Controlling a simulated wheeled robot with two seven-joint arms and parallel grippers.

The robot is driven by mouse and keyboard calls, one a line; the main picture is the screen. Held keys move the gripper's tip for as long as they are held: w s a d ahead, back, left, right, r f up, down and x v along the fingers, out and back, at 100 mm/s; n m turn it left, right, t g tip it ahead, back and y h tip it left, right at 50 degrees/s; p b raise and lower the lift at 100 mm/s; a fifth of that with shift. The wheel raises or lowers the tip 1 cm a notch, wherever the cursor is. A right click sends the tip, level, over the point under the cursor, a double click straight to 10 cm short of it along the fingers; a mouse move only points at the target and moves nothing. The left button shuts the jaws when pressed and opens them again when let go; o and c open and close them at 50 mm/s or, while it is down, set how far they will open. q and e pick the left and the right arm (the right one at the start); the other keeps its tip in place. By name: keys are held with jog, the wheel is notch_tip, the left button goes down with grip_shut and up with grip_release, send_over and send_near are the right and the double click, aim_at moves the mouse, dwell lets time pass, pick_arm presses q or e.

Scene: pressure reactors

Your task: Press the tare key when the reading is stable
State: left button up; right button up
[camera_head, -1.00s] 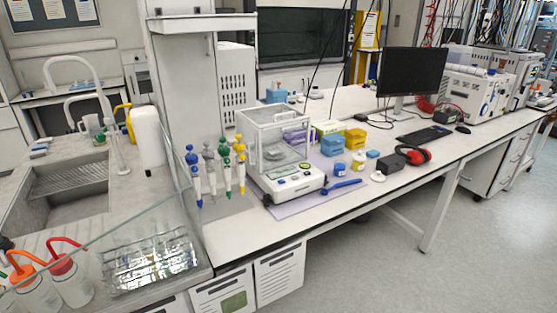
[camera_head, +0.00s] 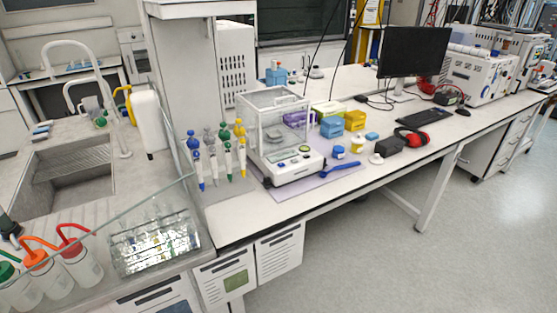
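The analytical balance (camera_head: 278,137) stands on the bench in the middle of the view. It has a clear glass draft shield and a white front panel (camera_head: 294,170). The reading and the key labels are too small to make out, so I cannot tell the tare key or whether the reading is stable. Neither of my grippers is in view.
Several pipettes (camera_head: 216,155) stand left of the balance. A blue scoop (camera_head: 340,167), small jars, coloured boxes (camera_head: 331,126) and red earmuffs (camera_head: 412,138) lie to its right. A glass panel edge, a bottle rack (camera_head: 152,240) and wash bottles (camera_head: 82,262) are at front left. The floor in front is clear.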

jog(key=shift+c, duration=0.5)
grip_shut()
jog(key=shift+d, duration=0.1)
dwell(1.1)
